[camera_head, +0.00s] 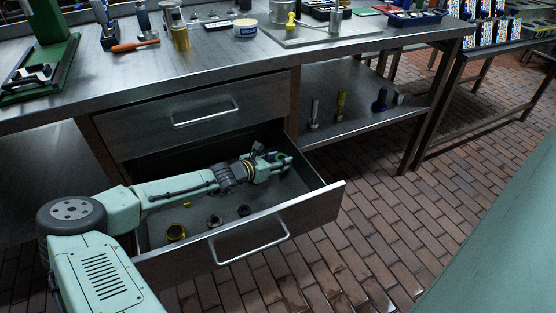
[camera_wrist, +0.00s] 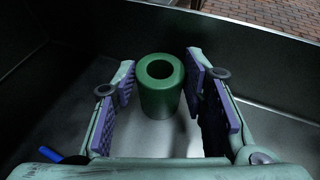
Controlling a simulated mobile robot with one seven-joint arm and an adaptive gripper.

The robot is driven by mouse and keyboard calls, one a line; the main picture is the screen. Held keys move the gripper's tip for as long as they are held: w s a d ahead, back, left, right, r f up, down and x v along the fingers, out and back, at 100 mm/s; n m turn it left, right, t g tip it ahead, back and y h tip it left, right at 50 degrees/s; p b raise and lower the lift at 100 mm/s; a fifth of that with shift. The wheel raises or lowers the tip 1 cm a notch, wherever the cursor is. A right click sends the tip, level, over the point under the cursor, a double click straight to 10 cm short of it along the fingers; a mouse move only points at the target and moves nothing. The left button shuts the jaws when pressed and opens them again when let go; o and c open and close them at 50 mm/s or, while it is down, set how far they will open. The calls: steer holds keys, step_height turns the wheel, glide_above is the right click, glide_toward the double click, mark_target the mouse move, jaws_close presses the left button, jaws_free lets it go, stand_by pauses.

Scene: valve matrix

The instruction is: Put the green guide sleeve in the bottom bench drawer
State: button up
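The bottom bench drawer (camera_head: 312,213) is pulled open. My gripper (camera_head: 276,163) is inside it, near its right end in the head view. In the wrist view, the green guide sleeve (camera_wrist: 161,98) is a short green cylinder with a hole in its top. It stands upright on the grey drawer floor, between the purple pads of my gripper (camera_wrist: 160,88). Gaps show between the sleeve and both pads, so my gripper is open around it. I cannot clearly make out the sleeve in the head view.
The upper drawer (camera_head: 140,132) is shut above my arm. Drawer walls stand close around my gripper. Tools and containers crowd the bench top (camera_head: 215,62).

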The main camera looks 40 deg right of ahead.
steer(key=shift+o, duration=1.4)
steer(key=shift+r, duration=0.1)
